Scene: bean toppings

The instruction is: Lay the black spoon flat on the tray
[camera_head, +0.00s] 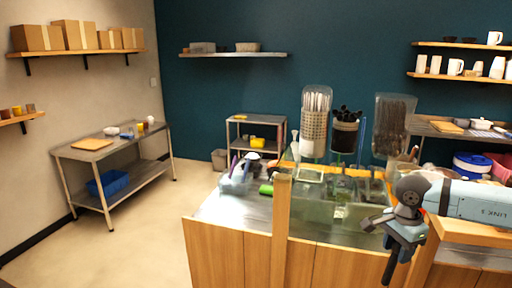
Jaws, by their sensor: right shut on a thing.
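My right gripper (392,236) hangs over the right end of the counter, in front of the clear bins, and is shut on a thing. A dark, slim shape (390,268) reaches down below the jaws. It looks like the black spoon, but it is hard to tell apart from the dark fingers. I cannot make out its bowl. I cannot single out the tray for sure; bare metal surface (228,209) shows at the counter's left. My left gripper is not in view.
A wooden post (281,220) stands at the counter front. Clear bins (345,212) fill its middle. A holder with black utensils (346,135) and a cup of straws (315,125) stand behind. Loose items (240,175) lie at the left end.

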